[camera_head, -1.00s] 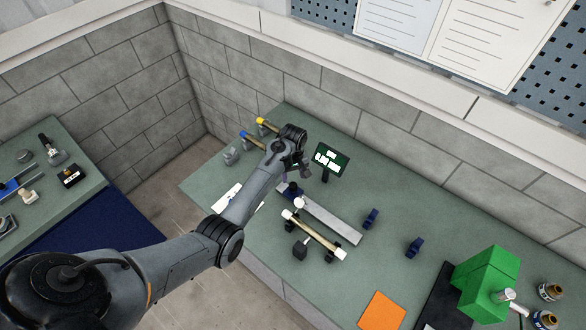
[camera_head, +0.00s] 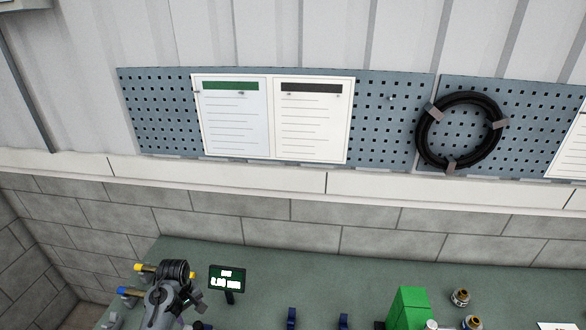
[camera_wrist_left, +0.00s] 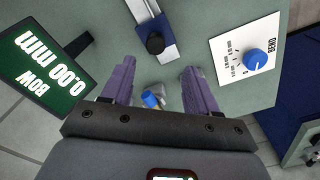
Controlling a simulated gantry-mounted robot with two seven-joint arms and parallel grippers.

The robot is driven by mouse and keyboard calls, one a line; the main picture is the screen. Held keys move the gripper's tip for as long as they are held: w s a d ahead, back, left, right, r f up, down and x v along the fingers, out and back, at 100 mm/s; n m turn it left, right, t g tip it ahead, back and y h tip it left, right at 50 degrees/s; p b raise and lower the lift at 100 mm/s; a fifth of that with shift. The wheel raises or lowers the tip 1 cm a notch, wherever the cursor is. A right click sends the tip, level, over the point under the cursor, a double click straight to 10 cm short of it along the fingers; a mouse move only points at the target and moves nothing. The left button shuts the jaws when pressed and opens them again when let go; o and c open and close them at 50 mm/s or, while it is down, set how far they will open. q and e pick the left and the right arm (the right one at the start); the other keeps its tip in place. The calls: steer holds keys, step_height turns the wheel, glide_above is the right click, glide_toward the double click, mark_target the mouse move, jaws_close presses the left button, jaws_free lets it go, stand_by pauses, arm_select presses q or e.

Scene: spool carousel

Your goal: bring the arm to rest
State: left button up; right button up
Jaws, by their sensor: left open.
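My left gripper (camera_head: 196,304) shows at the lower left of the head view, over the bench beside a small display, with its wrist partly covering it. In the left wrist view the left gripper (camera_wrist_left: 158,78) has two purple fingers spread wide apart, with nothing held between them. A blue-tipped part (camera_wrist_left: 151,98) shows beyond the gap, apart from the fingers. My right gripper is in neither view.
The display (camera_head: 227,279) reads 0.00 mm. In the left wrist view a black knob (camera_wrist_left: 155,43) sits on a metal strip, and a blue dial (camera_wrist_left: 255,60) sits on a BEND plate. A green block (camera_head: 408,308) stands on the bench (camera_head: 320,270) at right.

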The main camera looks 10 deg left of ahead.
arm_select(q)
steer(key=s+d+r+m+t+p, duration=0.1)
steer(key=s+d+r+m+p, duration=0.1)
steer(key=s+d, duration=0.4)
steer(key=s+d+r+m+t+p, duration=0.1)
steer(key=s+d+r+m, duration=0.4)
steer(key=s, duration=0.8)
steer(key=s+d+r+m+t+p, duration=0.1)
steer(key=s+d+r+m+p, duration=0.2)
steer(key=s+d+m, duration=0.3)
steer(key=s+d+r, duration=0.1)
steer(key=s+d, duration=0.2)
steer(key=shift+s+d+m+h, duration=0.15)
steer(key=shift+s+m+h, duration=0.15)
steer(key=shift+m, duration=0.1)
